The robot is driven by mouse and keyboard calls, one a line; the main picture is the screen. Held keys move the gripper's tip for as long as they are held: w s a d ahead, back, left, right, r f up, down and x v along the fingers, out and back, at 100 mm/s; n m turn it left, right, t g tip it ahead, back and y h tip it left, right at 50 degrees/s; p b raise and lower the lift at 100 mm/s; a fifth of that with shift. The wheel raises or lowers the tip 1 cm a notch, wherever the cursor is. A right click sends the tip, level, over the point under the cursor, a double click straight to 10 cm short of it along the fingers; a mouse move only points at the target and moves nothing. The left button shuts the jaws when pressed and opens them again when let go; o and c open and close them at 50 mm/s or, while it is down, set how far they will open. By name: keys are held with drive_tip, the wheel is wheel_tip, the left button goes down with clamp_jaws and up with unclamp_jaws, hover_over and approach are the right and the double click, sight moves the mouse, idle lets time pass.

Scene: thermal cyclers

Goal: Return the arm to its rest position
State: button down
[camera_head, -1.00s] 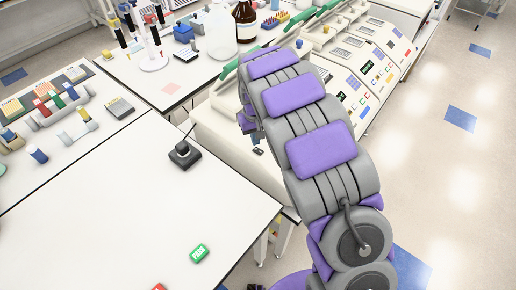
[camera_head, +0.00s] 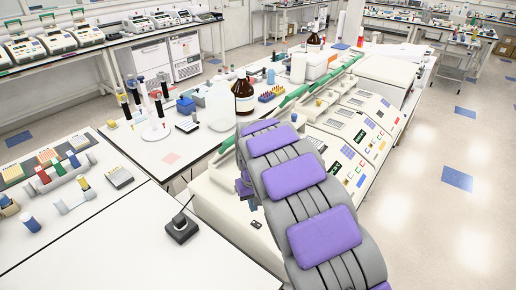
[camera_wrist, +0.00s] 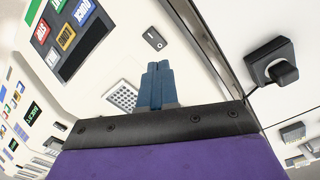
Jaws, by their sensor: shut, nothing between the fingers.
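My arm (camera_head: 305,200), grey with purple pads, reaches forward from the bottom right in the head view. Its far end is bent down behind its own links, so my gripper is hidden there. In the wrist view my gripper (camera_wrist: 155,84) shows as two blue-grey fingers pressed together, shut and empty. Behind the fingertips is the white casing of a machine, with a grey keypad (camera_wrist: 122,96) and a dark panel of coloured buttons (camera_wrist: 72,38). I cannot tell how far the fingers are from it.
A row of white thermal cyclers (camera_head: 352,122) stands right of my arm. A black box with a cable (camera_head: 182,229) sits on the white table at left. Pipettes on a stand (camera_head: 155,131) and a brown bottle (camera_head: 243,97) stand beyond. The floor at right is clear.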

drive_tip(key=shift+d, duration=0.1)
drive_tip(key=s+d+r+m+b, duration=0.1)
drive_tip(key=s+d+r+m, duration=0.1)
drive_tip(key=s+d+r, duration=0.5)
drive_tip(key=s+d+r+m, duration=0.1)
drive_tip(key=s+d+r, duration=0.3)
drive_tip(key=s, duration=0.5)
drive_tip(key=s+d+g+b, duration=0.1)
drive_tip(key=s+d, duration=0.1)
drive_tip(key=s, duration=1)
drive_tip(key=s+d+f+m, duration=0.1)
drive_tip(key=s+d, duration=0.2)
drive_tip(key=s, duration=0.9)
drive_tip(key=shift+f+g+b, duration=0.3)
drive_tip(key=shift+g+b, duration=0.05)
drive_tip(key=shift+g, duration=0.05)
